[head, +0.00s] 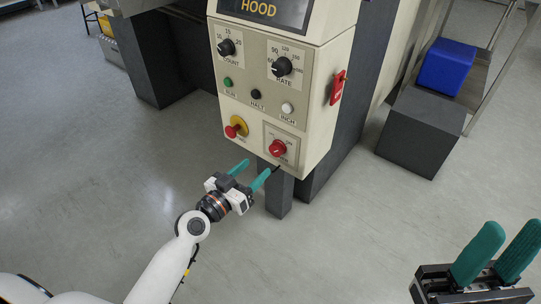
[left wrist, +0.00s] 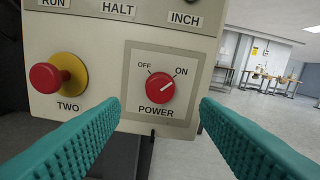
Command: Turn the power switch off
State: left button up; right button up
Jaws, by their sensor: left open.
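The power switch (head: 278,148) is a red round knob on a square plate at the lower right of the cream control panel. In the left wrist view the knob (left wrist: 160,88) shows between OFF and ON labels, and its white mark points up-right toward ON. My left gripper (head: 260,166) is open, with its teal fingers just below and in front of the panel's bottom edge. In the left wrist view its fingers (left wrist: 159,104) lie on either side of the knob, apart from it. My right gripper (head: 513,226) is open and empty at the lower right.
A red mushroom button on a yellow base (head: 237,127) sits left of the switch. Above are black dials (head: 281,67) and small buttons (head: 256,94). A blue bin (head: 447,66) stands at right. The floor in front is clear.

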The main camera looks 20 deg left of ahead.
aim_at(274, 152)
pick_arm(q)
jog(key=x, duration=0.8)
jog(key=shift+f, duration=0.1)
jog(key=shift+c, duration=0.4)
jog(key=c, duration=0.9)
